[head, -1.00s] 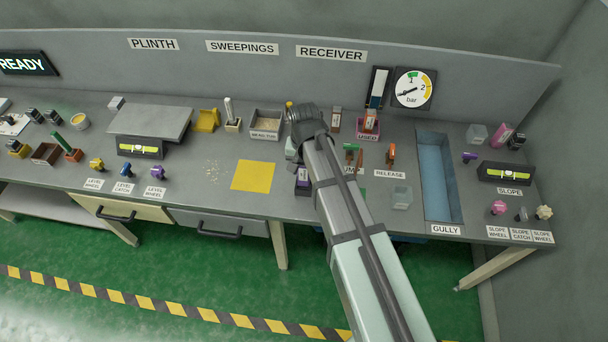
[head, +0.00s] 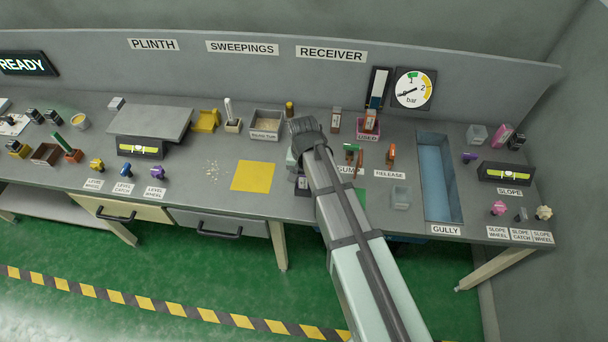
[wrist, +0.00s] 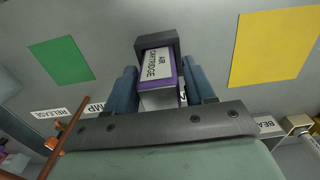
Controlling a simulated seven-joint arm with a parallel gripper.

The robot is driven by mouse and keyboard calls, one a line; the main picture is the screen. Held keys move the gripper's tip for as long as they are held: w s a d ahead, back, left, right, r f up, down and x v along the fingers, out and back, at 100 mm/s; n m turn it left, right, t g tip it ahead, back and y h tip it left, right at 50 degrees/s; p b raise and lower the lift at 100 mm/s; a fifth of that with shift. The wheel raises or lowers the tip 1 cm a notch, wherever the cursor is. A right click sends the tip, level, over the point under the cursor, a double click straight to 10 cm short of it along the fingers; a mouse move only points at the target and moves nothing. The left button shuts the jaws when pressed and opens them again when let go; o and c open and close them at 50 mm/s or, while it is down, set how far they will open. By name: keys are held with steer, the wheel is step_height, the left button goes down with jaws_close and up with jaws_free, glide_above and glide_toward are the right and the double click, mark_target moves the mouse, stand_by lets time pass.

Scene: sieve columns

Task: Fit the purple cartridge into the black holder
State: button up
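The purple cartridge (wrist: 158,66), with a white label reading AIR CARTRIDGE, shows in the wrist view between my gripper's two blue fingers. My gripper (wrist: 160,85) appears shut on its sides. The black holder (wrist: 154,44) wraps around the cartridge's far end in the wrist view. The cartridge appears to sit at least partly inside it; how deep I cannot tell. In the head view the black holder (head: 302,190) stands near the bench's front edge, just below my gripper, and my arm covers most of the cartridge.
A yellow mat (head: 252,176) lies left of the holder and a green mat (head: 360,198) right of it. The pump (head: 352,155) and release (head: 391,153) levers stand to the right. A clear container (head: 401,197) and the blue gully (head: 436,175) lie further right.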

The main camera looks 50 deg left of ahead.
steer(key=shift+o, duration=1.1)
step_height(320, 180, up, 12)
steer(key=shift+r, duration=0.15)
steer(key=shift+w, duration=0.1)
